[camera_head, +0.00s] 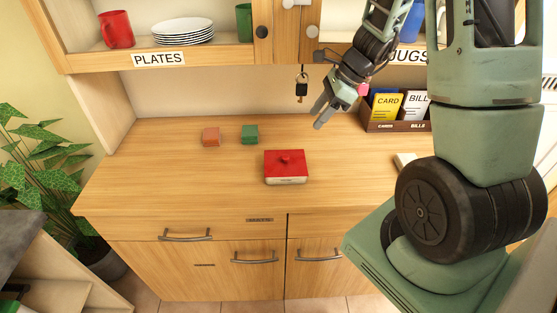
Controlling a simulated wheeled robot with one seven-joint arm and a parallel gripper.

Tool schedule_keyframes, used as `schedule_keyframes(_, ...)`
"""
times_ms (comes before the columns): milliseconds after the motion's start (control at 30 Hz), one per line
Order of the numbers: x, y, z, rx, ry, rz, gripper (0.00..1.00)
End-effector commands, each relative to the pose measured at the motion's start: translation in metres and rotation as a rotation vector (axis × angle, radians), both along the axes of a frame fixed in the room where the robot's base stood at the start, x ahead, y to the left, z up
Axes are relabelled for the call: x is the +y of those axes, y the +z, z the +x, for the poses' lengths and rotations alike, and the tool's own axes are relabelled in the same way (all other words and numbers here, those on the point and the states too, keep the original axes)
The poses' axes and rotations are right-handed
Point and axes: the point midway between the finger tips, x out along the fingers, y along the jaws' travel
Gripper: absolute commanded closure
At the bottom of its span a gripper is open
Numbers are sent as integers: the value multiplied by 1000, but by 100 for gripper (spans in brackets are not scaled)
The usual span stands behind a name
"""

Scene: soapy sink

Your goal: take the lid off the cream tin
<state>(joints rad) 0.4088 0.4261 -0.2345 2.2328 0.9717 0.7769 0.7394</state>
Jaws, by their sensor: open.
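The cream tin (287,181) stands on the wooden counter, right of its middle. Its red lid (285,160) with a small round knob on top sits on it, and only a thin cream band shows below the lid. My gripper (319,115) is open and empty above the counter, behind and to the right of the tin, apart from it. Its fingers point down and to the left.
An orange block (211,137) and a green block (250,134) stand behind the tin to the left. A card and bill holder (398,126) stands at the back right. Keys (301,89) hang below the shelf. The counter's left front is clear.

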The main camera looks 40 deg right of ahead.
Motion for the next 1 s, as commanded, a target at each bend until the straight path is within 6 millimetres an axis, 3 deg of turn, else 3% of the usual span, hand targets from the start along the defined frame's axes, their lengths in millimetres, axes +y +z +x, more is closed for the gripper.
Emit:
schedule_keyframes(400,37,-73,23,3,8,2,54)
schedule_keyframes(667,45,-89,28,1,9,0,54)
schedule_keyframes(1000,67,-125,38,2,10,0,54)
